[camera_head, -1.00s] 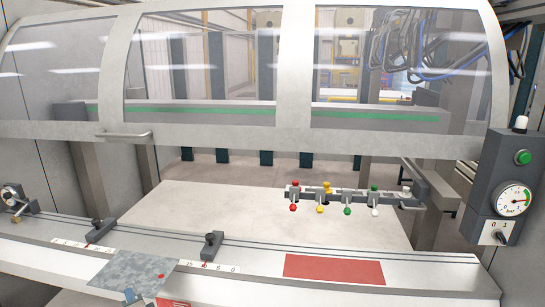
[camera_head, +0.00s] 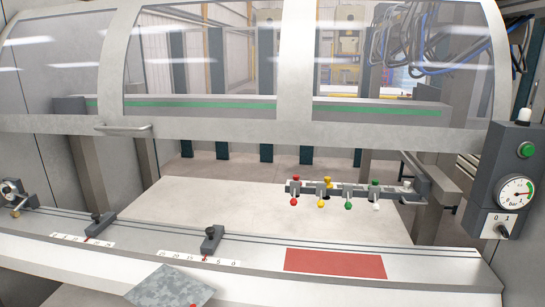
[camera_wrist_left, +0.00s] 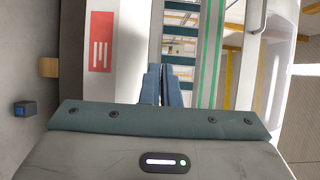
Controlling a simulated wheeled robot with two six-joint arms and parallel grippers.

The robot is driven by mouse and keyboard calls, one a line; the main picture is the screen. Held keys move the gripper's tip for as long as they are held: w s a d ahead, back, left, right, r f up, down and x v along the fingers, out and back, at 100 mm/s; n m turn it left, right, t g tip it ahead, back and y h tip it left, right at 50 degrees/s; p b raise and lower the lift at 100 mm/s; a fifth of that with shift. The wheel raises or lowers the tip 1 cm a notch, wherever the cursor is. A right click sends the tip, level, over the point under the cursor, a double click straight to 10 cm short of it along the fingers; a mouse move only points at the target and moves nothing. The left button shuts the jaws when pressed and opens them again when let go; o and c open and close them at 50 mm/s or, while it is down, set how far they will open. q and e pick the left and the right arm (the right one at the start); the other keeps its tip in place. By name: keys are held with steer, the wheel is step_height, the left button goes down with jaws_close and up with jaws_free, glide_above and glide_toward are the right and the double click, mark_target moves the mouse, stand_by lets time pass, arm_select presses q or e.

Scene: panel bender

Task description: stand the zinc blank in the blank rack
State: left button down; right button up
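The zinc blank (camera_head: 170,287) is a mottled grey sheet at the bottom edge of the head view, in front of the machine's front ledge. It has a red spot at its lower edge, and the frame cuts off its lower part. What holds it is out of frame. My left gripper (camera_wrist_left: 162,84) shows in the left wrist view with its two blue fingers together and nothing visible between them. No gripper shows in the head view now. I cannot make out the blank rack in either view.
The ledge carries two dark stops (camera_head: 212,239) on scales and a red rectangle (camera_head: 335,263). Behind are a pale table (camera_head: 240,205), coloured-knob levers (camera_head: 348,194) and a clear guard. A control box (camera_head: 508,185) stands right. A red striped label (camera_wrist_left: 101,41) shows in the wrist view.

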arm_select(q)
steer(key=s+d+r+m+t+h+b, duration=0.1)
steer(key=s+d+r+m+h, duration=0.3)
steer(key=s+d, duration=0.5)
steer(key=s+r+h+b, duration=0.1)
steer(key=s+h, duration=0.1)
steer(key=s, duration=0.1)
steer(key=shift+s+r, duration=0.25)
steer(key=shift+s, duration=0.15)
